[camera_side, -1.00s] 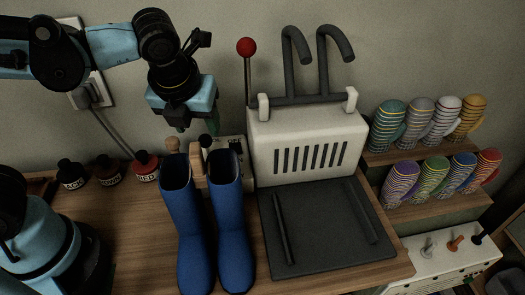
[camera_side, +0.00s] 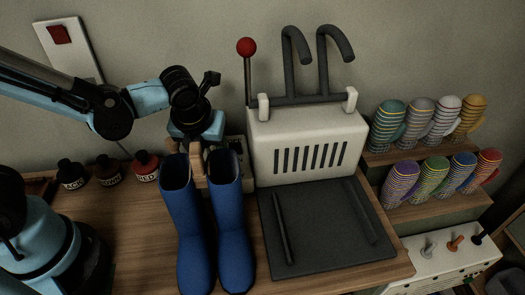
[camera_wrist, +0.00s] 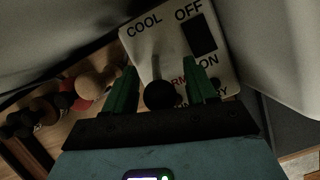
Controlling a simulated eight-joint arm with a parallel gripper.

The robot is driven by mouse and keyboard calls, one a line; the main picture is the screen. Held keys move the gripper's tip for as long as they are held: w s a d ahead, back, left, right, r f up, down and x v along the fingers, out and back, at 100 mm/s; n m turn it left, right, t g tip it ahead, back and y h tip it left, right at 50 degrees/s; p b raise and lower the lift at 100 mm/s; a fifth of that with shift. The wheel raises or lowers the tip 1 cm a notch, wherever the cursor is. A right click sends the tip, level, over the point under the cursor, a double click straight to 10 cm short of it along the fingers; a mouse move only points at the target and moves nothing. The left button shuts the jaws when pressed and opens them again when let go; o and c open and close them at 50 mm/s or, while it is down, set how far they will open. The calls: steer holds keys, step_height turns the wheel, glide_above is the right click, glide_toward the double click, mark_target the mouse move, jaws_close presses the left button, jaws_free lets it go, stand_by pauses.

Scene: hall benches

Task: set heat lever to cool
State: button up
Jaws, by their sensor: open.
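The heat lever (camera_wrist: 160,95) has a grey shaft and a black ball knob. Its knob is between my gripper's green fingers, on the red-lettering side and away from COOL. My gripper (camera_wrist: 161,66) is open around the lever, with a gap visible on each side of the knob. In the side view, my gripper (camera_side: 197,128) is low behind the blue boots, its fingertips hidden. The lever is hidden there too.
Blue boots (camera_side: 205,220) stand in front of the panel. The white dryer (camera_side: 308,140), with two dark hooked pipes and a red-knobbed rod (camera_side: 246,47), stands right of it. Small bottles (camera_side: 108,170) stand at left. Striped mitts (camera_side: 440,118) sit on shelves at far right.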

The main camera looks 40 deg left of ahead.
steer(key=shift+c, duration=0.3)
jaws_close()
steer(key=shift+w+a+r+g+h, duration=0.1)
steer(key=shift+w+a+g+h, duration=0.15)
steer(key=shift+g+h, duration=0.3)
steer(key=shift+w+a+r+g+h, duration=0.1)
steer(key=shift+w+a+g+h, duration=0.15)
steer(key=shift+g+h, duration=0.25)
steer(key=shift+o, duration=0.3)
jaws_free()
steer(key=r, duration=0.4)
steer(key=s+r, duration=0.1)
steer(key=r, duration=0.3)
steer(key=s+r, duration=0.1)
steer(key=r, duration=0.3)
steer(key=shift+d, duration=0.2)
